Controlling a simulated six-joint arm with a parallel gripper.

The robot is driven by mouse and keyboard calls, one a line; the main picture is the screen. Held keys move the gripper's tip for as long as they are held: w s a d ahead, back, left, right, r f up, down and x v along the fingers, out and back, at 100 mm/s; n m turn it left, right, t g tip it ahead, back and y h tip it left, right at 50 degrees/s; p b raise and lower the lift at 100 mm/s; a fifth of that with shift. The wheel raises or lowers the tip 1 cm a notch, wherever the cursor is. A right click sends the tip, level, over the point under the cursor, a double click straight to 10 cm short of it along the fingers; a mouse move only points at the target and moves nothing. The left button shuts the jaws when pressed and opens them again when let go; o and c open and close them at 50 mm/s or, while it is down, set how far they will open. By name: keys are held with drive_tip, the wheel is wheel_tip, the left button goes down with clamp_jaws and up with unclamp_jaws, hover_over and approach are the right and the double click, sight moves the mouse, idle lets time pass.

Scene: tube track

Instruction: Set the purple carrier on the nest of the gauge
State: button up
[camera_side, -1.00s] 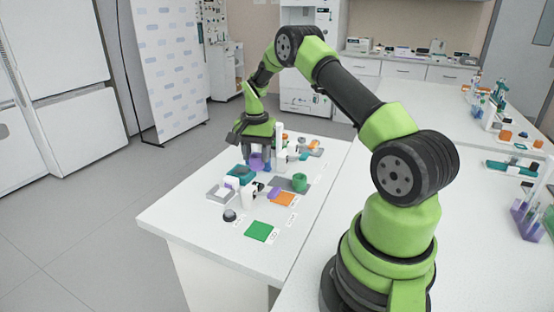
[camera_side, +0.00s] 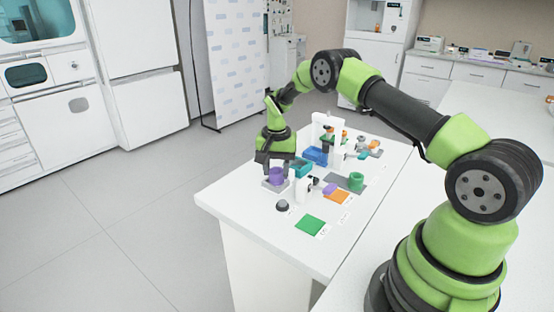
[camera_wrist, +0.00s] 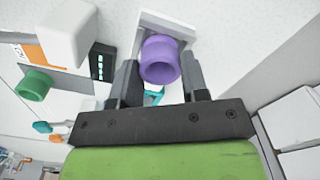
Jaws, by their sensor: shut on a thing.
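The purple carrier (camera_side: 277,174) is a round, hollow cup held between the fingers of my gripper (camera_side: 276,168). In the wrist view the purple carrier (camera_wrist: 160,60) sits between the two dark fingers of my gripper (camera_wrist: 158,78), its opening partly facing the camera. Below it is a pale grey square plate (camera_side: 266,185), which also shows behind the carrier in the wrist view (camera_wrist: 150,19). I cannot tell whether the carrier touches this plate. Which part is the gauge's nest is not clearly marked; a white upright block (camera_side: 301,189) stands right beside the plate.
A teal tray (camera_side: 302,169) and a blue bin (camera_side: 316,155) stand behind. To the right are a green cup (camera_side: 356,180) and an orange square (camera_side: 337,197). The table's left edge is close.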

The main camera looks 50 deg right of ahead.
drive_tip(key=shift+f, duration=0.35)
drive_tip(key=shift+f, duration=0.1)
idle(1.2)
drive_tip(key=o, duration=0.9)
drive_tip(key=shift+c, duration=0.2)
wheel_tip(320, 180, up, 10)
idle(0.5)
